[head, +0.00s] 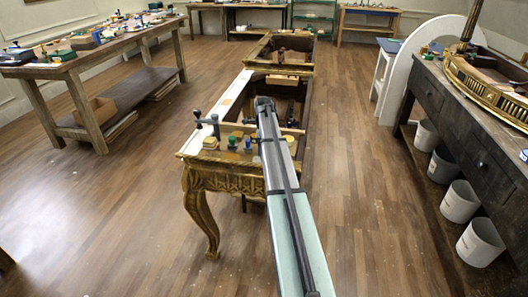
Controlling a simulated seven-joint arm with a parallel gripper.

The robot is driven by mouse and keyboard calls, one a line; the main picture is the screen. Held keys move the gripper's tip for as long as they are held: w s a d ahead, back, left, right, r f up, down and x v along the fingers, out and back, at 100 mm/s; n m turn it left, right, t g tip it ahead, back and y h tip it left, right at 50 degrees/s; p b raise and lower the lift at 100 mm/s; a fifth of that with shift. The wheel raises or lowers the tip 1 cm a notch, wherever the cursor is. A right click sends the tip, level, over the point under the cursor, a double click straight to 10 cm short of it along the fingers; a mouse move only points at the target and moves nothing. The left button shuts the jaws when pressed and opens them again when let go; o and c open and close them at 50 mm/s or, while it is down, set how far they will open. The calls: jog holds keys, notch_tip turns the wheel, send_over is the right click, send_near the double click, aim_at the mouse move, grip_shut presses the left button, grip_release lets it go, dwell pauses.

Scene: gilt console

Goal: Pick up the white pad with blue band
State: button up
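The gilt console (218,165) stands in the middle of the head view, with small items on its near end. A small item with blue on it (248,143) lies there, just left of my arm. It is too small to tell whether it is the white pad with blue band, and I cannot make out that pad for certain elsewhere. My arm reaches from the bottom edge up over the console. My gripper (264,104) appears as a dark end above the console's open frame. Its fingers are too small to read, and my arm hides part of the console top.
A yellowish block (210,143), a green-topped item (232,142) and a dark clamp (207,122) sit near the blue item. A cluttered workbench (130,42) stands at left. A dark bench (455,95) with grey bins (480,242) stands at right. Floor is clear on both sides.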

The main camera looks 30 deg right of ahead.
jog(key=shift+f, duration=0.15)
jog(key=c, duration=1.1)
notch_tip(320, 180, up, 10)
jog(key=shift+r, duration=0.1)
dwell(0.4)
